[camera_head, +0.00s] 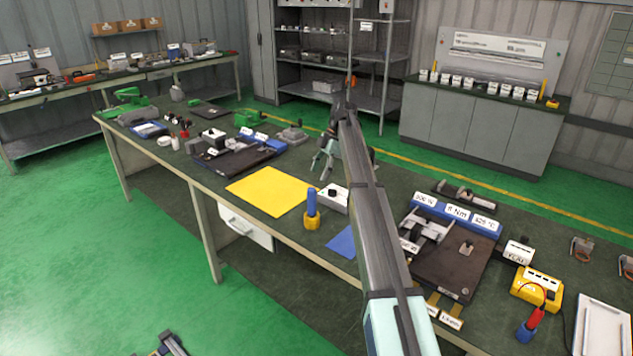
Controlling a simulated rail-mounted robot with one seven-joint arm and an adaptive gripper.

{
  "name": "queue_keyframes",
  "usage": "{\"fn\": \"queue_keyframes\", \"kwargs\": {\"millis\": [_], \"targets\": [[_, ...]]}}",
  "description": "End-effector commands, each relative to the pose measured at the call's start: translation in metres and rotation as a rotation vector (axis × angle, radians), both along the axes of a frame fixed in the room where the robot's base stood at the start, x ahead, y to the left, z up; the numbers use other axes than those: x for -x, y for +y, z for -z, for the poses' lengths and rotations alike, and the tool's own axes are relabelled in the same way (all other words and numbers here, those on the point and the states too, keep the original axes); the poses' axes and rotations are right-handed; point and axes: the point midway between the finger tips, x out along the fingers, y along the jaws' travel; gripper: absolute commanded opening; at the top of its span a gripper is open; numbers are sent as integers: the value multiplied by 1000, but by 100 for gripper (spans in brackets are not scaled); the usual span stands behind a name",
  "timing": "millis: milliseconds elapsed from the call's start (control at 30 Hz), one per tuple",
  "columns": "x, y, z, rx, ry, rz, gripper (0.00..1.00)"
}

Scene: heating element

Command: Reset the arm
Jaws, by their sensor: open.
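My arm (365,200) reaches up from the bottom of the view, over the long dark workbench (265,210). My gripper (324,164) hangs at its far end, above the middle of the bench. Its fingers are spread and hold nothing that I can see. It is beyond the yellow mat and the white box. The arm hides part of the bench to the right of the gripper.
On the bench are a yellow mat (268,191), a blue-and-yellow tool (312,210), a white box (333,198), a dark fixture board (455,258) and a yellow multi-socket block (537,288). Another dark board (235,155) lies left.

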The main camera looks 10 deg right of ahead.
Motion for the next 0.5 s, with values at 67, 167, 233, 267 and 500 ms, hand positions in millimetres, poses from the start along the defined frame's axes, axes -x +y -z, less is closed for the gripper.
{"fn": "queue_keyframes", "kwargs": {"millis": [67,167,233,267,500], "targets": [[-1,-2,-4,0,0,0,63],[-1,-2,-6,0,0,0,63],[-1,-2,-6,0,0,0,63],[-1,-2,-6,0,0,0,63],[-1,-2,-13,0,0,0,63]]}}
